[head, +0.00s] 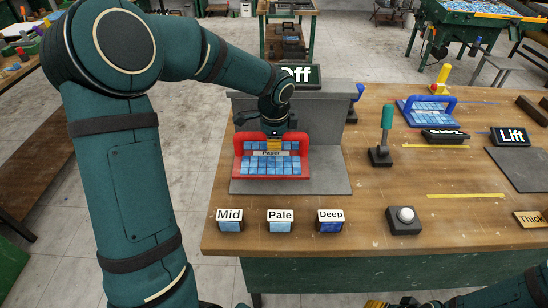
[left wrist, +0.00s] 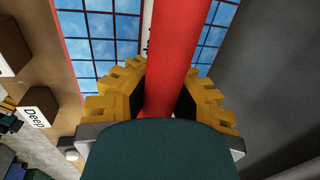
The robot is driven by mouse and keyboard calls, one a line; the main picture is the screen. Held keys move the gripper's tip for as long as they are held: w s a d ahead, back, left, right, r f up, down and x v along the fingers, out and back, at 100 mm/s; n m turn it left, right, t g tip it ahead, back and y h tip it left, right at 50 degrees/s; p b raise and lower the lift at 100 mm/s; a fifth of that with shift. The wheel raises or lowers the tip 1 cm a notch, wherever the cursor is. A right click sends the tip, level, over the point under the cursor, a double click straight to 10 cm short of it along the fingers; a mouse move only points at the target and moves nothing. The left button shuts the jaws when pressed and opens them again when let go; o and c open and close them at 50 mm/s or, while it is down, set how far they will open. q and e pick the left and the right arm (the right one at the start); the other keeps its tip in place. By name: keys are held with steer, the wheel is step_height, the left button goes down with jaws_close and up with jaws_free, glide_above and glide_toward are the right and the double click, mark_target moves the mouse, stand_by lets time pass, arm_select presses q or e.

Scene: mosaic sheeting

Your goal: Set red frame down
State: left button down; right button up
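The red frame (head: 238,168) holds rows of blue tiles and a white label strip, on or just above the grey plate (head: 325,178) of an L-shaped stand. I cannot tell whether it touches the plate. My left gripper (head: 273,142) is at the frame's raised red handle. In the left wrist view, its yellow fingers (left wrist: 165,88) are on both sides of the red bar (left wrist: 172,50), closed on it. My own wrist hides part of the bar. My right gripper (head: 385,303) shows only as yellow tips at the bottom edge of the head view.
Blocks marked Mid (head: 230,226), Pale (head: 281,226) and Deep (head: 330,227) line the table's front. A green-handled lever (head: 380,154), a button box (head: 404,221) and a blue-handled tile frame (head: 455,106) are on the right.

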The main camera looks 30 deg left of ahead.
mark_target(274, 152)
arm_select(q)
steer(key=shift+f+b, duration=0.6)
steer(key=shift+f, duration=1.95)
steer(key=shift+f, duration=0.1)
steer(key=c, duration=1.1)
jaws_free()
steer(key=shift+f, duration=0.1)
steer(key=shift+c, duration=0.2)
steer(key=shift+r, duration=0.4)
step_height(274, 152, up, 11)
steer(key=s+d+p, duration=0.1)
steer(key=s+p, duration=0.1)
steer(key=shift+r+p, duration=0.2)
steer(key=shift+p, duration=0.1)
steer(key=shift+d, duration=0.1)
